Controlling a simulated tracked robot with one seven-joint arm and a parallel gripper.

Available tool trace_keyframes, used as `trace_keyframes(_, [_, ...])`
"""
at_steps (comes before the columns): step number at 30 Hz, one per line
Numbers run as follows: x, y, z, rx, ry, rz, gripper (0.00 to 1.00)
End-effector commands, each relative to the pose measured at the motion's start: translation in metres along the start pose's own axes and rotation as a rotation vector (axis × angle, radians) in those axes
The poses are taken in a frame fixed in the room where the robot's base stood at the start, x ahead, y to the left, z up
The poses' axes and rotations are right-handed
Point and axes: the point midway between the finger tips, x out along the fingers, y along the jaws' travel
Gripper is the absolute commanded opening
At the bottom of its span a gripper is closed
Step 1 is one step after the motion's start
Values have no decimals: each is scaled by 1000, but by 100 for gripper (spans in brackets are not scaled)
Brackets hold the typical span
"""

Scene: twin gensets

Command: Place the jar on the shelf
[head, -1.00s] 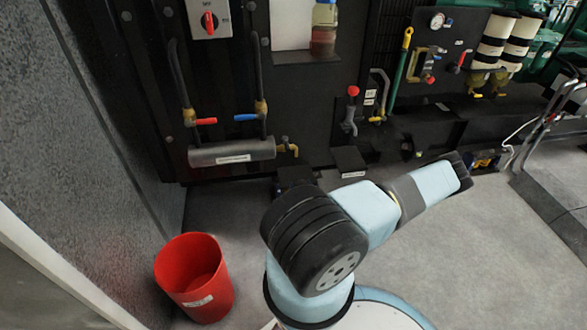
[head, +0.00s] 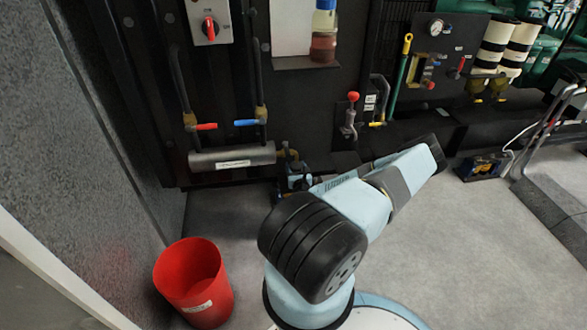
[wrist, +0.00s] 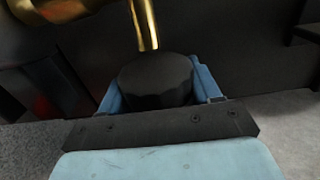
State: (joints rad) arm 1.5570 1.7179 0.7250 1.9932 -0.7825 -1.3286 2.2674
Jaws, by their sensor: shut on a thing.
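In the wrist view, my gripper (wrist: 157,88) has its blue fingers shut on either side of a dark round, ribbed top, which I take to be the jar's lid (wrist: 155,78). The jar's body is hidden below. A brass tap spout (wrist: 146,25) is just above the lid; I cannot tell whether they touch. In the head view, my gripper (head: 298,178) is low by the wall, below the brass tap (head: 291,155), and the held jar is not clearly visible. The small shelf (head: 290,63) is higher on the dark panel.
A grey cylinder (head: 232,158) with hoses is left of the tap. A red-knobbed valve (head: 351,115) is right. A red bin (head: 194,284) stands on the floor.

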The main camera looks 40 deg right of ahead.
Motion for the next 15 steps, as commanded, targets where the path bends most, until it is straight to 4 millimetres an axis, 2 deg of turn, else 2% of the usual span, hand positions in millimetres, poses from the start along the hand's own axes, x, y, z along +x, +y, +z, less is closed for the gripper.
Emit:
trace_keyframes(2, [10, 0, 0, -1, 0, -1, 34])
trace_keyframes(14, [8, 0, -5, 0, 1, 0, 34])
trace_keyframes(15, [8, 0, -5, 0, 1, 0, 65])
